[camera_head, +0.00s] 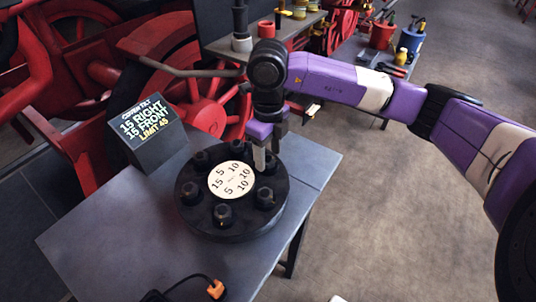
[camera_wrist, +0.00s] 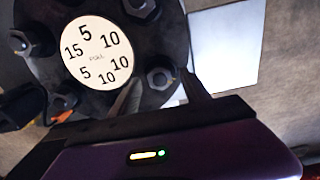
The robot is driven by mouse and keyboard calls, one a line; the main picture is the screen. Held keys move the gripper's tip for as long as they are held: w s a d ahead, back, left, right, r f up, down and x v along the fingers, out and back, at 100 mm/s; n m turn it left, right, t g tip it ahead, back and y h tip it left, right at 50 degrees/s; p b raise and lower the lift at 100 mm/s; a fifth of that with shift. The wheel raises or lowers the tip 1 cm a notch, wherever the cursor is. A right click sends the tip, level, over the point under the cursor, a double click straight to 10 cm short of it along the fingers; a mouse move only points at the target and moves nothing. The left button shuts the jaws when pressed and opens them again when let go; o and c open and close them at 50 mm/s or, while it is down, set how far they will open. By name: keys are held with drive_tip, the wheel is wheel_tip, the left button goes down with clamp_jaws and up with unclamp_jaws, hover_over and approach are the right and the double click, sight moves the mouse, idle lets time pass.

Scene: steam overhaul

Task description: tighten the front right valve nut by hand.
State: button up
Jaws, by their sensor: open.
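A round black cover (camera_head: 235,226) with several dark nuts around a white numbered dial (camera_head: 231,180) lies on a grey bench. A nut at the near right (camera_head: 265,197) of the cover stands clear of the fingers in the head view. My gripper (camera_head: 267,158) is open and points down at the nut at the far right (camera_head: 268,168) of the cover. In the wrist view this nut (camera_wrist: 160,77) sits between my two fingertips (camera_wrist: 160,92), apparently not clamped. The cover's lower part is hidden behind the gripper body there. Which nut is the front right one is not marked.
A display (camera_head: 147,130) on the bench (camera_head: 95,235) reads "15 RIGHT, 15 FRONT, LIMIT 45". A dark cable with an orange connector (camera_head: 215,289) lies at the bench's front. Red wheels (camera_head: 200,95) stand behind. Open floor (camera_head: 390,220) lies to the right.

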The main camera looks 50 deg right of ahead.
sight(268, 158)
wheel_tip(268, 158, up, 7)
drive_tip(key=shift+r+b, duration=0.1)
drive_tip(key=shift+b, duration=0.4)
idle(0.3)
